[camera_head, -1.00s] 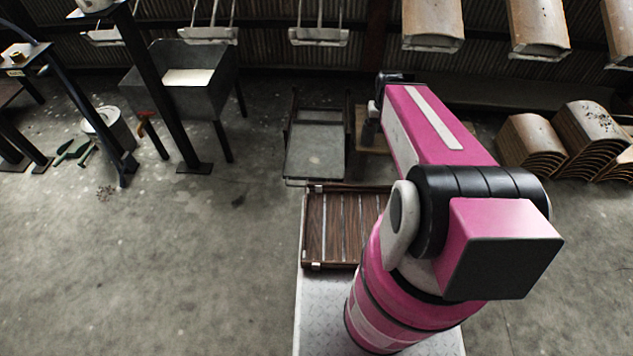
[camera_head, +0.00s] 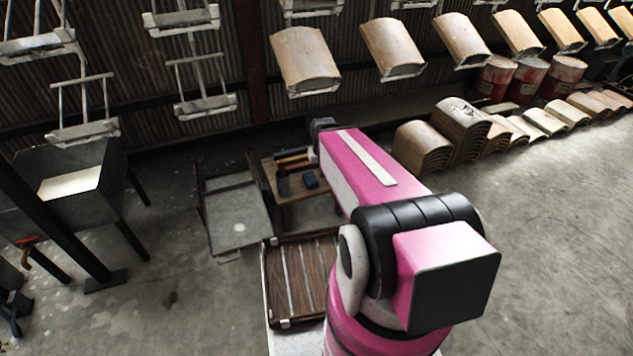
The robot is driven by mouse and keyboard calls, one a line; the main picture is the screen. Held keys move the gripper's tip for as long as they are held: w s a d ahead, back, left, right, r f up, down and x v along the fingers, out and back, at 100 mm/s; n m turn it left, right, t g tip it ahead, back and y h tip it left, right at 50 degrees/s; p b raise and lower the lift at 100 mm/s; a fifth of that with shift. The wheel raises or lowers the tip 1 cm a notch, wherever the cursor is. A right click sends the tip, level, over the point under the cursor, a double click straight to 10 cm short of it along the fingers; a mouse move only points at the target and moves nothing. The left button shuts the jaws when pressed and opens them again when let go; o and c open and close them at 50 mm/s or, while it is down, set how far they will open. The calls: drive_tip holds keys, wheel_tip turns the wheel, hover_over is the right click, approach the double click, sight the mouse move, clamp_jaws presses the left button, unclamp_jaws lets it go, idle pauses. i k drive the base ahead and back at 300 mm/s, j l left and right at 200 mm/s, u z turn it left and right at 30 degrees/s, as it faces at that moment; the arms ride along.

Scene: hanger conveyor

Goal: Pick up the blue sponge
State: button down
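A small blue block (camera_head: 311,181), which looks like the blue sponge, lies on a low wooden table (camera_head: 290,211) behind my tray, left of my pink arm. A dark red bottle-like thing (camera_head: 283,182) stands just left of it. The dark far end of my arm (camera_head: 322,126) shows above the table's back right side. My gripper's fingers cannot be made out there, and the arm hides part of the table. The gripper looks apart from the blue block.
A flat grey cart (camera_head: 238,218) stands left of the table. My slatted wooden tray (camera_head: 297,280) is in front. Curved tile stacks (camera_head: 460,125) line the right. Hangers with tiles (camera_head: 305,60) hang overhead. A metal bin (camera_head: 70,185) stands left. Floor at right is clear.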

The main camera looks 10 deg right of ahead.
sight(310, 179)
drive_tip(key=z, duration=0.35)
drive_tip(key=k+l, duration=0.1)
drive_tip(key=k, duration=0.35)
drive_tip(key=k+l, duration=0.15)
drive_tip(key=k, duration=0.25)
drive_tip(key=i+j+u, duration=0.6)
drive_tip(key=k+j, duration=0.05)
drive_tip(key=k, duration=0.05)
